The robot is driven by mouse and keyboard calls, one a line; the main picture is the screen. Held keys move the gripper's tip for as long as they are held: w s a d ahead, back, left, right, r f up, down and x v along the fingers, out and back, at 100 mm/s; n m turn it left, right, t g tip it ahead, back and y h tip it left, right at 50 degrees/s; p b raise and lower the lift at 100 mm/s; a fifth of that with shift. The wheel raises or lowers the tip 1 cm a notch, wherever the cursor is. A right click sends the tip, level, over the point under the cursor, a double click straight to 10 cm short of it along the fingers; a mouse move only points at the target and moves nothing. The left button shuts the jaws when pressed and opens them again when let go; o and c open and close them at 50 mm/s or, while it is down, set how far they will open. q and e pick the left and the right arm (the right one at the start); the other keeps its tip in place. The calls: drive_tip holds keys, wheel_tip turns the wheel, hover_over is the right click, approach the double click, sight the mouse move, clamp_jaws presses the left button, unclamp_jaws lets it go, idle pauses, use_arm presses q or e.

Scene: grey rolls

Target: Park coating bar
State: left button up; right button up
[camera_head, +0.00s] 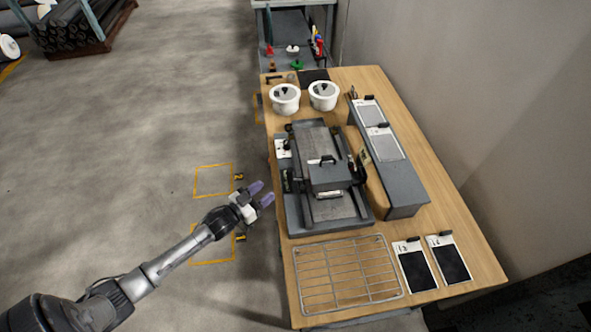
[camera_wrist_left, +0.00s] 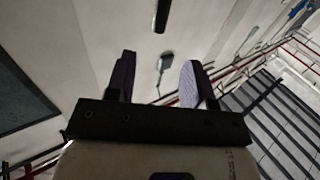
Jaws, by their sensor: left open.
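The coating machine (camera_head: 300,222) stands on the wooden table, a dark grey bed with a grey block carriage (camera_head: 330,176) across it. The carriage has a dark handle on top. A short pale metal bar (camera_head: 329,194) shows at the carriage's near edge; I cannot tell for sure that it is the coating bar. My left gripper (camera_head: 263,193) is open and empty, left of the machine and apart from it, beyond the table's left edge. Its two purple-grey fingers also show spread in the left wrist view (camera_wrist_left: 158,72). My right gripper is out of view.
A wire rack (camera_head: 345,275) lies at the table's near end, with two dark sample cards (camera_head: 416,270) (camera_head: 448,262) to its right. Two white pots (camera_head: 285,99) (camera_head: 322,95) stand behind the machine. A long grey raised shelf (camera_head: 405,188) runs along the right.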

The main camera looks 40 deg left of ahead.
sight(288, 175)
use_arm(q)
drive_tip(key=w+d, duration=0.2)
drive_tip(key=w, duration=1.1)
drive_tip(key=shift+w+b, duration=0.15)
drive_tip(key=shift+b, duration=0.2)
clamp_jaws()
